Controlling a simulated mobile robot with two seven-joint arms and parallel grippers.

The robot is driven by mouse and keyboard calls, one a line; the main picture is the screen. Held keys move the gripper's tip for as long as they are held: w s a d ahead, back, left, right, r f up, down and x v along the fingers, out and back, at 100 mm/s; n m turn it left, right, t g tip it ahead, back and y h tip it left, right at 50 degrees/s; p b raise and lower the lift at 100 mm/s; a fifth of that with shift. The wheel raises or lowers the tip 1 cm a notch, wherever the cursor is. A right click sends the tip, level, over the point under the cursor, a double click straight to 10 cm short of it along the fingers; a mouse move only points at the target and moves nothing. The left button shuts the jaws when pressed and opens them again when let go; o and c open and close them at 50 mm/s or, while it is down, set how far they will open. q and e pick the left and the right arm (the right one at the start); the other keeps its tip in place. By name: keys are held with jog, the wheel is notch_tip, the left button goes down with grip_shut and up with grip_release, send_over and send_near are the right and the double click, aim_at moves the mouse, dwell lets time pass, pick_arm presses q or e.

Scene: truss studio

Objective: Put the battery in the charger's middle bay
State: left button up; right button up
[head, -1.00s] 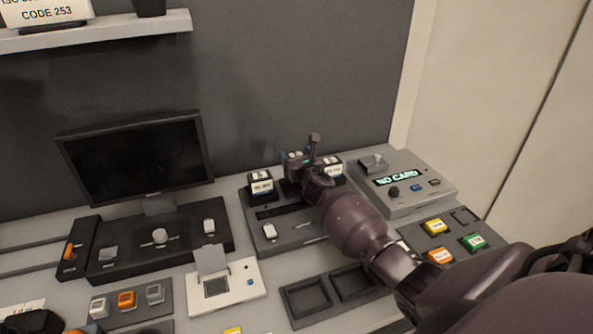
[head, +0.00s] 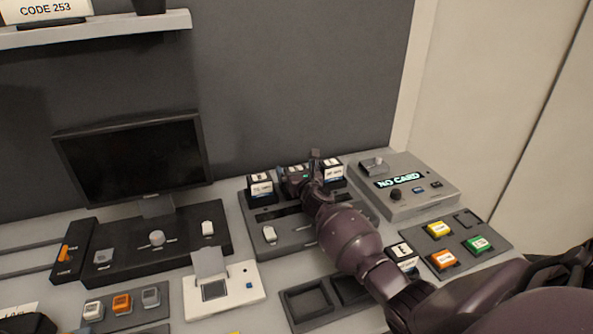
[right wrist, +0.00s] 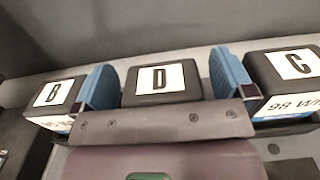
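The grey charger (head: 291,240) stands at the back of the desk, with its bays in a row along the back. A black battery marked D (right wrist: 160,82) sits upright in the middle, between battery B (right wrist: 55,95) and battery C (right wrist: 290,70). My right gripper (head: 297,178) is low over the middle bay. Its blue fingers stand on either side of battery D, and narrow gaps show, so it looks open around it. The bottom of D is hidden behind my gripper. My left gripper is not in view.
Another battery (head: 402,255) stands right of my right forearm. A grey box reading NO CARD (head: 405,187) and a panel of coloured buttons (head: 458,241) are to the right. A monitor (head: 133,160) and a black control panel (head: 157,250) are to the left.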

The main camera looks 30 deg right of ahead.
jog(key=shift+r, duration=0.1)
jog(key=shift+s+p, duration=0.2)
jog(key=shift+p, duration=0.1)
jog(key=p+v, duration=0.3)
jog(key=v, duration=0.2)
jog(key=shift+s+a+r, duration=0.1)
jog(key=shift+r, duration=0.05)
jog(key=p+v, duration=0.1)
jog(key=v, duration=0.4)
jog(key=shift+s+a, duration=0.15)
jog(key=shift+s, duration=0.4)
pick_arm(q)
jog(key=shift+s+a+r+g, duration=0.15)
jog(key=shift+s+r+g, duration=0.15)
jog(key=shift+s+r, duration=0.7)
pick_arm(e)
jog(key=shift+s, duration=0.1)
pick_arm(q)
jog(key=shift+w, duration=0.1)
pick_arm(e)
jog(key=shift+s, duration=0.1)
